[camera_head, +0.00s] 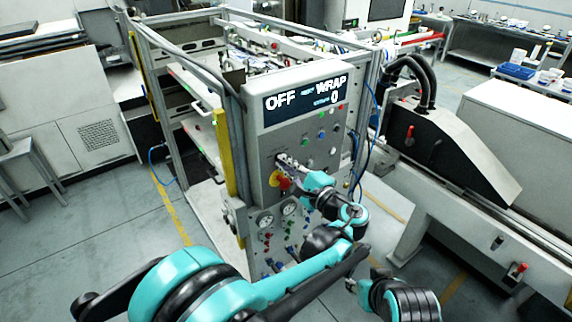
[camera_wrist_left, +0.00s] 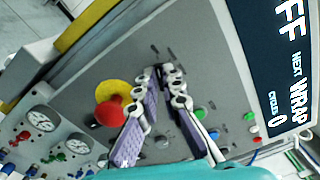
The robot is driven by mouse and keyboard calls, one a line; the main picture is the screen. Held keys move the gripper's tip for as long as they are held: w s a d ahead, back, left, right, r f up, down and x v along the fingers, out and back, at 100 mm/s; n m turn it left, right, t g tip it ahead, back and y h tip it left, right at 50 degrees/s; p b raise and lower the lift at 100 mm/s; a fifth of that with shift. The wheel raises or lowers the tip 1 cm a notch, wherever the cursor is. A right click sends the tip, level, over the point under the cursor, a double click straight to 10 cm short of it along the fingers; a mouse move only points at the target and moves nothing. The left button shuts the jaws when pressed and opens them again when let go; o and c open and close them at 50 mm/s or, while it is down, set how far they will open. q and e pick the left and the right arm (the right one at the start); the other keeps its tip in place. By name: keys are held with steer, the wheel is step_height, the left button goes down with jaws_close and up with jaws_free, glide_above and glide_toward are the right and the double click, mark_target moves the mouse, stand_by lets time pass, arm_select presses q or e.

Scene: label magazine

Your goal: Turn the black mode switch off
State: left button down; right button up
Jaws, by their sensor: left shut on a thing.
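The control panel (camera_head: 259,140) is a grey upright face on a machine. Its display (camera_head: 305,96) reads OFF, with WRAP and 0 on the right; in the left wrist view the display (camera_wrist_left: 290,70) also shows NEXT and CYCLES. My left gripper (camera_head: 281,160) reaches the panel's upper middle. In the left wrist view its fingertips (camera_wrist_left: 163,74) meet at the panel, shut on the black mode switch, which they mostly hide. A red emergency button on a yellow disc (camera_wrist_left: 113,104) lies beside the left finger.
Green and blue buttons (camera_wrist_left: 214,134) lie close to the right finger. Gauges (camera_head: 289,209) and small knobs fill the lower panel. A yellow post (camera_head: 223,150) stands left of the panel.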

arm_select(q)
steer(key=shift+r, duration=0.1)
steer(key=c, duration=1.7)
jaws_free()
steer(key=shift+w, duration=0.15)
steer(key=shift+a, duration=0.1)
step_height(320, 180, up, 9)
steer(key=shift+f, duration=0.2)
steer(key=shift+r, duration=0.65)
